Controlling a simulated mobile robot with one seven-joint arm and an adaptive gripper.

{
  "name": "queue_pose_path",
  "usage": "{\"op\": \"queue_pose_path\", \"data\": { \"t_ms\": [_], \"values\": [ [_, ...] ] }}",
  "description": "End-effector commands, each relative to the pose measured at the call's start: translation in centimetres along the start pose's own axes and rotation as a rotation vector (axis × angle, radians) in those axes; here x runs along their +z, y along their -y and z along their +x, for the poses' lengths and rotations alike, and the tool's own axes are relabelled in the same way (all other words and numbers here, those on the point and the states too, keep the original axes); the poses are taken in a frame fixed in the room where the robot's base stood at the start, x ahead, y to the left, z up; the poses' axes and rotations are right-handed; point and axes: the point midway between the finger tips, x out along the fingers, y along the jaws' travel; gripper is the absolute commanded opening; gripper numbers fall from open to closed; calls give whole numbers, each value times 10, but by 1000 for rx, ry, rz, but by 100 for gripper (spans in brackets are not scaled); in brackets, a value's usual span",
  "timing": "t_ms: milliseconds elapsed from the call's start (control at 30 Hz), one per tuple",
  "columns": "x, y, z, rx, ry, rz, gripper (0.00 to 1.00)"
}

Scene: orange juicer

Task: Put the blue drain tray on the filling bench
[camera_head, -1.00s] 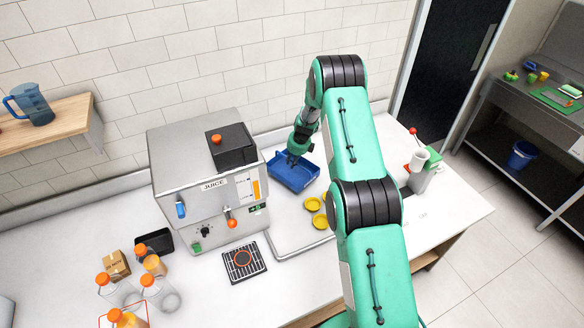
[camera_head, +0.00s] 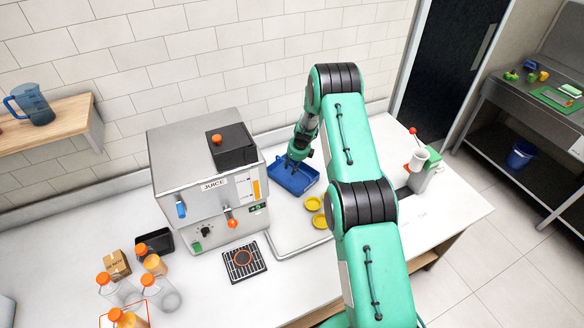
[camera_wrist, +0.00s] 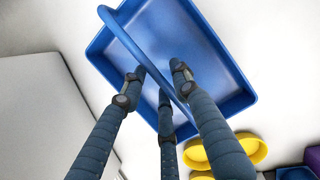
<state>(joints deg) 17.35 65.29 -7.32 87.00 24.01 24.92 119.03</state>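The blue drain tray (camera_head: 306,187) is a shallow open box with a raised blue handle. It sits at the back of the white counter, right of the juicer. In the wrist view the tray (camera_wrist: 222,50) fills the upper middle, and its arched handle (camera_wrist: 122,35) crosses between my fingers. My gripper (camera_head: 293,162) is over the tray; in the wrist view my gripper (camera_wrist: 160,80) has its three fingers apart on both sides of the handle, with visible gaps. No firm contact with the handle shows. I cannot tell which surface is the filling bench.
The juicer (camera_head: 205,175) stands close left of the tray. Yellow discs (camera_head: 316,212) lie just in front of it. A white and green device (camera_head: 424,168) stands at the counter's right. A dark steel bench (camera_head: 520,115) with small items is across the floor at right.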

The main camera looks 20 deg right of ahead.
Motion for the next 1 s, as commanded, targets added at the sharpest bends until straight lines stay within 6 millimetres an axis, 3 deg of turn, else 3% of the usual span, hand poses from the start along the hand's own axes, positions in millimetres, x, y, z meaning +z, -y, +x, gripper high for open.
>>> {"op": "queue_pose_path", "data": {
  "t_ms": [567,1000],
  "values": [
    [1,0,-10,0,0,0,33],
    [1,1,-54,-1,1,0,33]
  ]
}}
